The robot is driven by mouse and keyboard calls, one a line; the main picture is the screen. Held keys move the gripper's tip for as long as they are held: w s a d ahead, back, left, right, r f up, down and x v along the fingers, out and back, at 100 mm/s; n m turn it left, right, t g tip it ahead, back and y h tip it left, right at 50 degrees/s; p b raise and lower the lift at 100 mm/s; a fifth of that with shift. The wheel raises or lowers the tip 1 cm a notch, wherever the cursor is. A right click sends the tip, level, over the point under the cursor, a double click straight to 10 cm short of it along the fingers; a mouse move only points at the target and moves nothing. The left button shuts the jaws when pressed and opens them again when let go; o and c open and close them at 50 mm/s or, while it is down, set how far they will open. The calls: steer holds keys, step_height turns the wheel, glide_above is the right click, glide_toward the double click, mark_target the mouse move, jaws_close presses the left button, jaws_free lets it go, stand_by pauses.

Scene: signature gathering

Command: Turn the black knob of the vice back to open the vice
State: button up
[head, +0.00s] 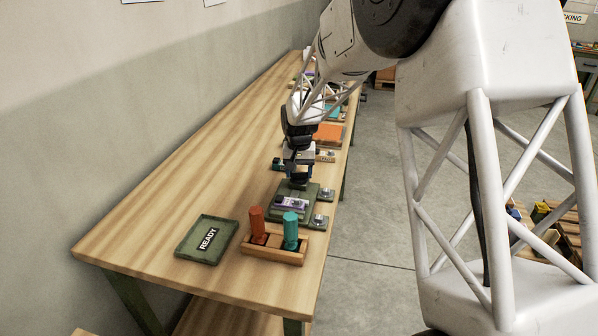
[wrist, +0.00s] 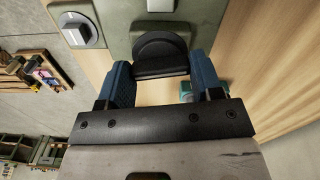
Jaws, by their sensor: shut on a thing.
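The black knob (wrist: 160,50) of the vice shows in the wrist view, round with a raised bar across it, on a green body. My gripper (wrist: 162,80) has one blue finger on each side of the knob's bar and is shut on it. In the head view my gripper (head: 297,178) points down at the green vice base (head: 284,214) near the right edge of the bench. The arm hides the knob there. A purple and white piece (head: 290,203) lies on the green base. I cannot tell how far the vice's jaws are apart.
Small grey-topped units (head: 320,221) sit right of the vice.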

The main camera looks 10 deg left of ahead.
mark_target(299, 173)
steer(key=n, duration=1.2)
steer(key=shift+n, duration=1.8)
steer(key=o, duration=0.9)
steer(key=shift+r, duration=3.9)
